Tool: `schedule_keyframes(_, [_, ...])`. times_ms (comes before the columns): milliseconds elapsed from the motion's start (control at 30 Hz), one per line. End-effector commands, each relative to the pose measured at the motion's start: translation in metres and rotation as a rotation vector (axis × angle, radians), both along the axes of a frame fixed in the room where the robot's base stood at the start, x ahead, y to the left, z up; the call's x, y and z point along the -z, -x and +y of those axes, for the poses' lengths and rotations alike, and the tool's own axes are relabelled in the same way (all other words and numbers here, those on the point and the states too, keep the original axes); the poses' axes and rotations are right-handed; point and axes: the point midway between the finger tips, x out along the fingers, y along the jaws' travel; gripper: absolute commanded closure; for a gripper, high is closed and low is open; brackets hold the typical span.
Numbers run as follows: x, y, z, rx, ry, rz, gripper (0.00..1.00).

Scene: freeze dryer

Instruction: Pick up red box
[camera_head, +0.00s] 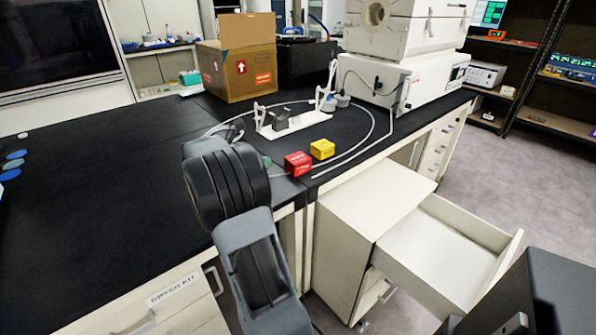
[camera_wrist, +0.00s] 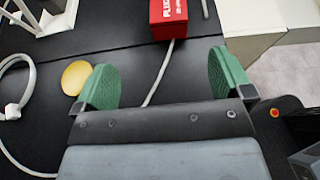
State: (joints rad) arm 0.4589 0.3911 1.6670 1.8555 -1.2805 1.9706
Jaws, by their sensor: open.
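The red box (camera_head: 298,164) sits on the black bench top near its front edge, with a yellow box (camera_head: 322,149) just behind and to its right. In the wrist view the red box (camera_wrist: 168,18) is at the top edge, partly cut off, with white lettering on it. My gripper (camera_wrist: 163,85) is open and empty, its green fingertips spread wide. The red box lies ahead of the fingertips, apart from them and roughly between their lines. In the head view my arm hides most of the gripper; a bit of green shows left of the red box.
A white cable (camera_head: 345,157) loops over the bench around the boxes. A white stand (camera_head: 290,125) is behind them. A yellow round item (camera_wrist: 76,77) is beside the left fingertip. A cardboard box (camera_head: 237,65) stands farther back. An open drawer (camera_head: 440,262) juts out at right.

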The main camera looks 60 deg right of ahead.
Motion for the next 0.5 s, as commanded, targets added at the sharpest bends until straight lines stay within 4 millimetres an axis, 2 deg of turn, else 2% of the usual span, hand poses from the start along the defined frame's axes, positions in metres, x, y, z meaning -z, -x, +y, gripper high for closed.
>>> schedule_keyframes(100, [0.014,0.012,-0.014,0.064,-0.006,-0.018,0.02])
schedule_keyframes(300, [0.028,0.026,-0.045,0.073,-0.005,-0.022,0.02])
schedule_keyframes(500, [0.037,0.033,-0.067,0.068,-0.005,-0.022,0.02])
